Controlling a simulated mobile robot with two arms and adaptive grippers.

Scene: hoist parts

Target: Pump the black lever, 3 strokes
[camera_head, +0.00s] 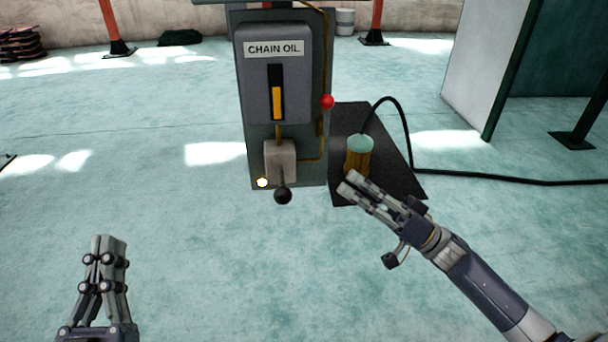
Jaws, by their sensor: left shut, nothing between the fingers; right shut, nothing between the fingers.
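The black lever (283,195) ends in a round black knob and sticks out from a small pale pump block (280,161) low on the grey panel. Above it is a grey tank labelled CHAIN OIL (275,80), with a dark sight slot partly filled with yellow-orange. My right gripper (348,183) is shut and empty, to the right of the lever knob and apart from it, in front of the brass-coloured cylinder. My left gripper (109,240) is shut and empty at the lower left, well away from the lever.
A brass cylinder (358,158) with a pale top stands on a dark plate (405,175), with a black cable running right. A red knob (327,101) sits on the panel's right edge. Open floor lies in front.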

